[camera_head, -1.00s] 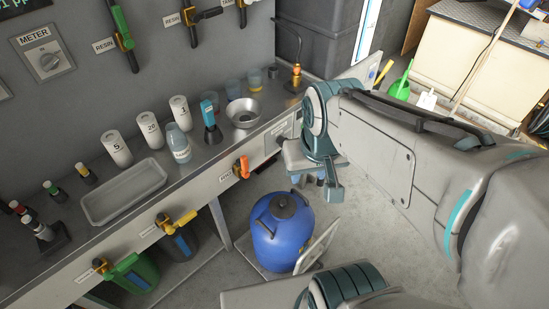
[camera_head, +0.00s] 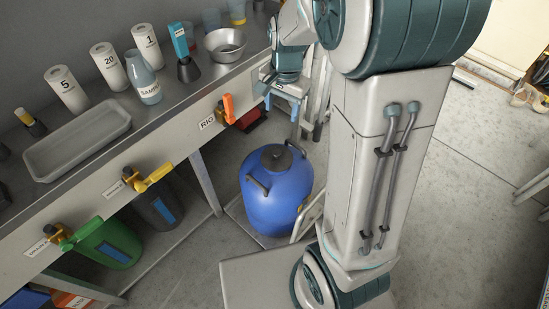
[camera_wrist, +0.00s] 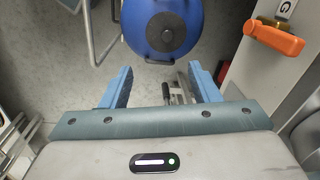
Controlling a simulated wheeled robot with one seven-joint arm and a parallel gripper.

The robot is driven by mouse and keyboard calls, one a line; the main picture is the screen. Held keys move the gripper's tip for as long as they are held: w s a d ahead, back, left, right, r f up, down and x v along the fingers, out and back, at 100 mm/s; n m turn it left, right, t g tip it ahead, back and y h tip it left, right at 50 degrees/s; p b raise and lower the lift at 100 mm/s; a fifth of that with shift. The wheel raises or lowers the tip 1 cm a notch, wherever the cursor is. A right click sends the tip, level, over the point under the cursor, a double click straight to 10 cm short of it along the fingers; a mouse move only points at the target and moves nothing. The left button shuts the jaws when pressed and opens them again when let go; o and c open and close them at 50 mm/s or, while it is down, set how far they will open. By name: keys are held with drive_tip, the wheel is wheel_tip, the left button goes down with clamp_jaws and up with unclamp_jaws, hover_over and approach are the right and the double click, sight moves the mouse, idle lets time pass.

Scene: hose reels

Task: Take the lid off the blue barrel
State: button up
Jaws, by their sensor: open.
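The blue barrel (camera_head: 276,198) stands upright on a low flat platform on the floor, beside the bench. Its dark round lid (camera_head: 276,158) with a raised knob sits on top. In the wrist view the barrel (camera_wrist: 133,30) is at the top of the picture, and its lid (camera_wrist: 166,32) lies beyond my fingertips. My gripper (camera_head: 282,106) is above and behind the barrel, near the bench front, apart from the lid. In the wrist view my gripper (camera_wrist: 163,82) has its blue fingers spread wide, with nothing held between them.
The bench carries a grey tray (camera_head: 80,140), a metal bowl (camera_head: 225,46) and labelled containers. An orange valve handle (camera_head: 228,109) sticks out of its front; it also shows in the wrist view (camera_wrist: 275,40). Green (camera_head: 108,246) and dark bins stand below.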

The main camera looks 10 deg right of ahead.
drive_tip(key=w+f+m+b, duration=0.2)
drive_tip(key=w+f+b, duration=0.2)
drive_tip(key=f, duration=0.7)
drive_tip(key=b, duration=0.3)
hover_over(277, 152)
drive_tip(key=shift+g, duration=0.3)
wheel_tip(277, 152, down, 8)
wheel_tip(277, 152, down, 5)
drive_tip(key=shift+f+b, duration=0.15)
drive_tip(key=shift+b, duration=1)
drive_tip(key=c, duration=1.1)
